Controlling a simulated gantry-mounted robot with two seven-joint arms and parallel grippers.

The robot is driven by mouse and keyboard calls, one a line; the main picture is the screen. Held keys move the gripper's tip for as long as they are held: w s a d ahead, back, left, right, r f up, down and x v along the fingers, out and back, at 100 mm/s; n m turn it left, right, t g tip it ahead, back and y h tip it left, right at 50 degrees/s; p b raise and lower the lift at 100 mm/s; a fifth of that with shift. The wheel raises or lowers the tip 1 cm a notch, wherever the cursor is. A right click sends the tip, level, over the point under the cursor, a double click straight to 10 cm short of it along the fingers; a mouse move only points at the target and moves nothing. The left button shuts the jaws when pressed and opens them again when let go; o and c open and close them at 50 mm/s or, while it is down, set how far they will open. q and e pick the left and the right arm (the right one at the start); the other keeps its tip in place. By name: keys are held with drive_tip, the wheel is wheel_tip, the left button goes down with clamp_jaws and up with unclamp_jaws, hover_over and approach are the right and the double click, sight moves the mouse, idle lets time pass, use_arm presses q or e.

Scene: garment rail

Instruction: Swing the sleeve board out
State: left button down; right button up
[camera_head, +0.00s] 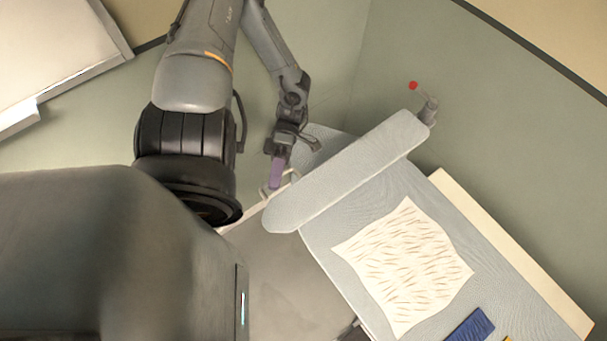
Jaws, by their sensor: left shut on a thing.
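The sleeve board (345,172) is a long, narrow, pale grey padded board. It lies diagonally over the larger ironing board (375,200), with its rounded end at the lower left. Its far end meets a grey pivot fitting (429,112) with a red-knobbed lever (413,86). A pale loop handle (291,177) shows beside the rounded end. My left gripper (276,183) points down at this loop, with a purple piece at its tip. It is shut on what looks like the handle; the contact is small and partly hidden. My right gripper is not in view.
A white cloth with brown dashes (405,268) lies on the ironing board. A folded blue item (470,328) lies near the bottom edge. A cream strip (510,250) runs along the board's right side. Green-grey walls stand behind. A white surface (50,45) is at upper left.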

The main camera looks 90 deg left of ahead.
use_arm(q)
drive_tip(key=shift+a, duration=0.15)
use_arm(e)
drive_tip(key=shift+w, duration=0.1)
use_arm(q)
drive_tip(key=c, duration=1.3)
unclamp_jaws()
drive_tip(key=shift+a, duration=0.1)
drive_tip(key=shift+c, duration=0.2)
drive_tip(key=shift+o, duration=0.7)
drive_tip(key=shift+s+a, duration=0.1)
drive_tip(key=shift+a, duration=0.1)
drive_tip(key=shift+d, duration=0.15)
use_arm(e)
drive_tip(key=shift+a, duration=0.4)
use_arm(q)
drive_tip(key=b+v, duration=0.4)
drive_tip(key=v, duration=0.7)
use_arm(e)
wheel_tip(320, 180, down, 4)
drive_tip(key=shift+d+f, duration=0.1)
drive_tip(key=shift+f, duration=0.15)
